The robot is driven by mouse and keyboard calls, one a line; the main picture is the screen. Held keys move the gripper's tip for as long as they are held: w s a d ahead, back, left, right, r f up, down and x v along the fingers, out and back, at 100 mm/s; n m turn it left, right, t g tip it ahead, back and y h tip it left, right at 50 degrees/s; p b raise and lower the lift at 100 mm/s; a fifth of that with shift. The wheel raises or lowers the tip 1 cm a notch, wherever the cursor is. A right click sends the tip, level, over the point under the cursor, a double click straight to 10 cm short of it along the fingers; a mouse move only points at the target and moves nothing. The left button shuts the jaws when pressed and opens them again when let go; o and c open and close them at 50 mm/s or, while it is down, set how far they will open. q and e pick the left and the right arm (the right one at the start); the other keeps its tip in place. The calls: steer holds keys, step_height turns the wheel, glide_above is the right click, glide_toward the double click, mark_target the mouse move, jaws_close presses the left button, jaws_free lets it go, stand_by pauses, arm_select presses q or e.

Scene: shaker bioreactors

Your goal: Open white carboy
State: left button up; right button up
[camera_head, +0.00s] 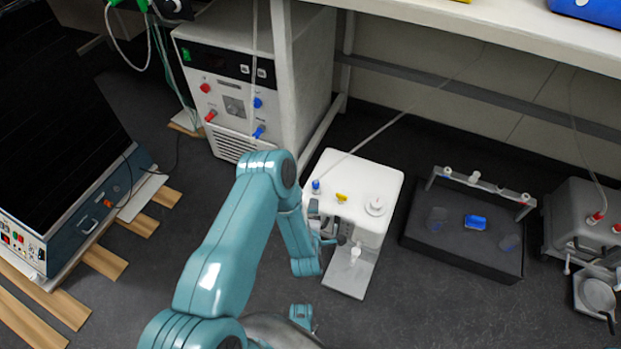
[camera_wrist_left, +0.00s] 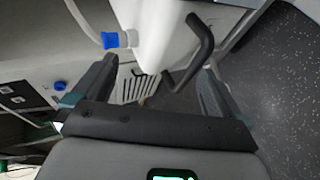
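The white carboy (camera_head: 372,180) stands on the floor in the middle of the head view. Its top carries a white round cap (camera_head: 377,206), a yellow fitting (camera_head: 341,197) and a blue-capped port (camera_head: 316,186). A white spout (camera_head: 355,252) is on its front. My left gripper (camera_head: 332,226) is at the carboy's front left corner. In the left wrist view my left gripper (camera_wrist_left: 158,68) has its fingers wide apart, with a white body (camera_wrist_left: 160,30), a blue cap (camera_wrist_left: 112,40) and a bent black handle (camera_wrist_left: 200,42) beyond them. I cannot tell whether it touches anything. My right gripper is not in view.
A white control unit (camera_head: 225,90) and a shelf leg (camera_head: 290,80) stand behind on the left. A black tray (camera_head: 465,255) is to the right, with a metal vessel (camera_head: 585,215) farther right.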

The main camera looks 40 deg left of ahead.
arm_select(q)
steer(key=r+t+y, duration=0.1)
steer(key=r, duration=0.3)
steer(key=w+a+r+t+y, duration=0.1)
steer(key=r, duration=0.3)
steer(key=w+r+t+p, duration=0.1)
steer(key=r, duration=0.4)
steer(key=shift+a+r+n+y, duration=0.1)
steer(key=shift+a+n+y, duration=0.2)
steer(key=shift+a+y, duration=0.1)
steer(key=c, duration=0.7)
steer(key=shift+o, duration=0.2)
steer(key=shift+a+r+p, duration=0.1)
steer(key=shift+r+p, duration=0.25)
steer(key=shift+r, duration=0.4)
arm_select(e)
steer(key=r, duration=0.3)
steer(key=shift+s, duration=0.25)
